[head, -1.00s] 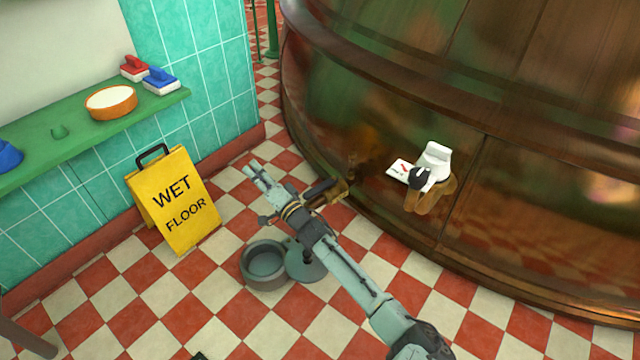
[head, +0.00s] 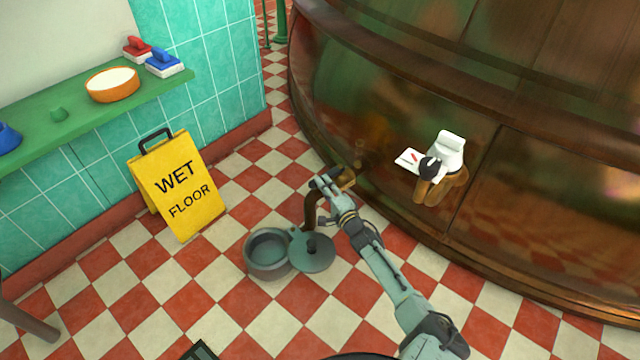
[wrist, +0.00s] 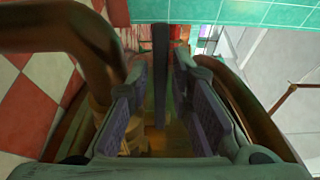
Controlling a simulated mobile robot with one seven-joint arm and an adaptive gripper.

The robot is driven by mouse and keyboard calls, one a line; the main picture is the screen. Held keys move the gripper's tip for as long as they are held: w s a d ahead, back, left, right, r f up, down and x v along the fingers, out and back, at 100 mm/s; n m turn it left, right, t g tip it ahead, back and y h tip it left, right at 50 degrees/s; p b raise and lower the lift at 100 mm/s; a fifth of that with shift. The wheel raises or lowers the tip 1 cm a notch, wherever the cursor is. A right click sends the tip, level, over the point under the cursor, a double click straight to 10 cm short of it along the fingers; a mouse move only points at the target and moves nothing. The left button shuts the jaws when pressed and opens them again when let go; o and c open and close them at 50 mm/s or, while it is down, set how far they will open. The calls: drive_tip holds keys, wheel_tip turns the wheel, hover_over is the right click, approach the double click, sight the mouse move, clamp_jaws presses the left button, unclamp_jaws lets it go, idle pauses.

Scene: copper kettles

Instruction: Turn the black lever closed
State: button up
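The black lever (head: 319,182) sits on a brass tap (head: 346,179) low on the copper kettle's side. A brown curved spout (head: 309,212) hangs down from the tap. My gripper (head: 326,187) is at the lever, its fingertips overlapping it in the head view. In the wrist view, a dark upright bar, the lever (wrist: 160,70), stands between my two fingers (wrist: 160,108). The fingers are apart, with a gap showing on each side of the bar. The spout (wrist: 55,30) arches at the left there. My fingers hide part of the tap.
A grey pot (head: 268,256) with its lid (head: 312,252) beside it stands on the checkered floor below the spout. A yellow wet-floor sign (head: 178,185) stands left. A white fitting (head: 450,155) with a black knob is on the kettle (head: 400,120) to the right.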

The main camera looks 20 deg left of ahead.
drive_tip(key=shift+b+x, duration=0.35)
drive_tip(key=shift+x, duration=1.2)
drive_tip(key=shift+c, duration=0.4)
clamp_jaws()
